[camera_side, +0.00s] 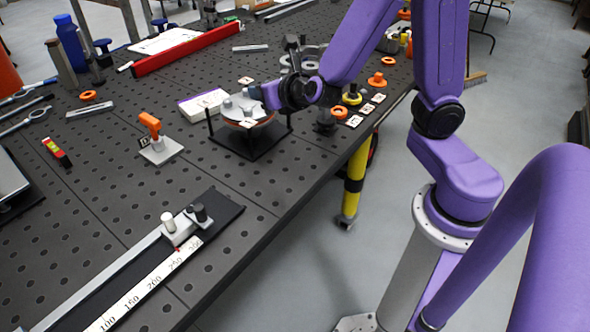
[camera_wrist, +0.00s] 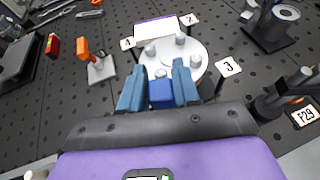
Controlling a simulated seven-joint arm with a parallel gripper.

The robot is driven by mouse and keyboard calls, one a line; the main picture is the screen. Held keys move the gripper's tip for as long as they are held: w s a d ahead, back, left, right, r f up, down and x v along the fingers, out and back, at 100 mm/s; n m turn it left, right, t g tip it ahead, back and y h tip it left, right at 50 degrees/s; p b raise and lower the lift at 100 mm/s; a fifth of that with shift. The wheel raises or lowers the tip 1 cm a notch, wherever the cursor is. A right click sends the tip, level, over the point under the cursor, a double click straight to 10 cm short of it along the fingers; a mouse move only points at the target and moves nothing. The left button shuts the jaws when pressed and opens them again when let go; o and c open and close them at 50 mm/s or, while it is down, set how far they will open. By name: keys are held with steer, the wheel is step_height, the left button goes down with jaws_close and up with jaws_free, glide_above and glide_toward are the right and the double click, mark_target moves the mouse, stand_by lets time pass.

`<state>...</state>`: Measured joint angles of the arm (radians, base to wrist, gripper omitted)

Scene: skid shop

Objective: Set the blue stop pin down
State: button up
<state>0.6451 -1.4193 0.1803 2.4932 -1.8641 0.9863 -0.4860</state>
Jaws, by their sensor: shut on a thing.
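My gripper (camera_wrist: 159,68) is shut on the blue stop pin (camera_wrist: 161,93), whose block-like blue end shows between the two blue fingers in the wrist view. The rest of the pin is hidden. Beyond the fingertips is a round pale plate (camera_wrist: 190,50) with several grey pegs standing on it. In the side view my gripper (camera_side: 256,93) is low at the right of this plate (camera_side: 243,106), which sits on a black stand (camera_side: 250,146). I cannot tell whether the pin touches the plate.
Numbered white cards (camera_wrist: 229,67) stand around the plate. An orange toggle clamp (camera_side: 152,130) is to its left, and a white-and-purple box (camera_side: 203,104) is behind it. A rail with a scale (camera_side: 150,284) lies at the front. Bare perforated table lies between.

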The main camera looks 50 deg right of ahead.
steer(key=d+r+h, duration=0.1)
steer(key=d+r, duration=0.3)
steer(key=r, duration=0.7)
steer(key=w+d+m+g+h, duration=0.2)
steer(key=d+m+h, duration=0.1)
steer(key=d, duration=0.8)
steer(key=w+d+m+g+h, duration=0.1)
steer(key=w+d+m+h, duration=0.15)
steer(key=d, duration=0.75)
steer(key=s+d+m+g+h, duration=0.1)
steer(key=s+d+m+g, duration=0.2)
steer(key=d, duration=0.7)
steer(key=s+d+m+g+h, duration=0.2)
steer(key=s+d, duration=0.3)
steer(key=d, duration=0.6)
steer(key=f, duration=2.2)
steer(key=shift+a, duration=0.3)
steer(key=shift+f+y, duration=0.25)
steer(key=shift+f, duration=0.4)
